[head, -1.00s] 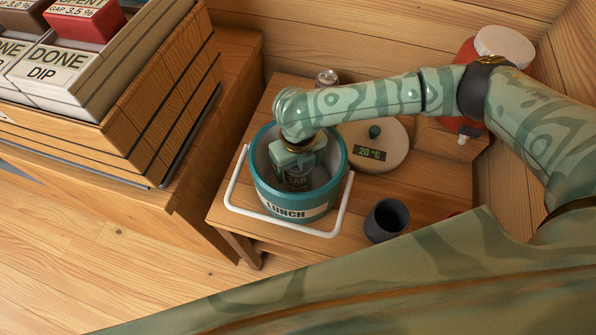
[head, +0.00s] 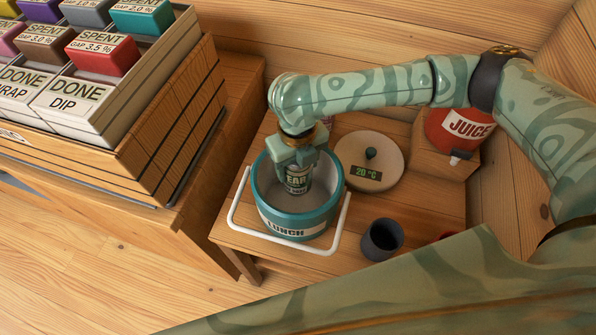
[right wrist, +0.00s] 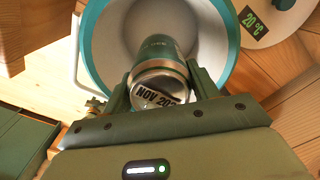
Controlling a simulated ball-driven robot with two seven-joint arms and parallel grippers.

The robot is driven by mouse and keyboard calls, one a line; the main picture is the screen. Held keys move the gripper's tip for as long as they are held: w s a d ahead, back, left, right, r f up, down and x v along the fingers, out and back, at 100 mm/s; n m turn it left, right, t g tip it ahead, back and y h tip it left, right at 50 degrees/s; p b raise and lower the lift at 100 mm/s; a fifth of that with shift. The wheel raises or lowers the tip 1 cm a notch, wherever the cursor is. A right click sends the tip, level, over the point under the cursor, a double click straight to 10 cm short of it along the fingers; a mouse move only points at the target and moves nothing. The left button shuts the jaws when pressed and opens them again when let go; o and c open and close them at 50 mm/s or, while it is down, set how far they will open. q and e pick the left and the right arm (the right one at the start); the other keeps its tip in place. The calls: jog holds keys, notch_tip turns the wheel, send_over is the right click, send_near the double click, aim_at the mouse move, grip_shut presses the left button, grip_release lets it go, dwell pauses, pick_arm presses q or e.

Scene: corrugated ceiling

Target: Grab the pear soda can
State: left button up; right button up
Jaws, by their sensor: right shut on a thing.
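The green pear soda can (head: 298,180) is upright, its label partly reading "EAR", over the mouth of the teal lunch bucket (head: 292,222). My right gripper (head: 297,166) is shut on the can from above. In the right wrist view the can (right wrist: 157,65) sits between the fingers of my right gripper (right wrist: 158,88), its end marked "NOV 202". The bucket's pale inside shows around it. My left gripper is not in view.
The bucket's white handle (head: 285,247) hangs at its front. A round device (head: 368,160) reading "20 °C", a dark cup (head: 382,240) and a red juice dispenser (head: 460,128) are to the right. A wooden rack of labelled blocks (head: 130,130) is at left.

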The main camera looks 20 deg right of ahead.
notch_tip(320, 180, up, 13)
jog(key=p, duration=1)
jog(key=shift+p, duration=0.4)
jog(key=shift+f, duration=0.15)
